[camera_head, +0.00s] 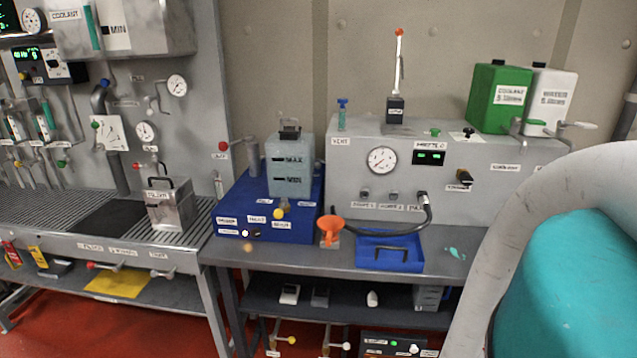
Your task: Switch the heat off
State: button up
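No control is clearly readable as the heat switch. A blue box (270,222) stands on the bench, with a row of small white labels too small to read surely. A small dark knob (246,234) with a bright spot sits on its front at lower left. A translucent tank (288,170) marked MAX and MIN stands on the box, with a yellow valve knob (279,213) below it. The grey console (350,160) to the right has a lit green display (429,158) and a black rotary knob (464,178). My gripper is not in view.
A blue tray (390,264) and an orange funnel (330,229) sit on the bench front. Green (490,97) and white (553,98) canisters stand on the console. A metal container (170,216) stands on the left bench. My grey and teal arm part fills the lower right.

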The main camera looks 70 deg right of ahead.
aim_at(256, 233)
jog(key=z, duration=1.35)
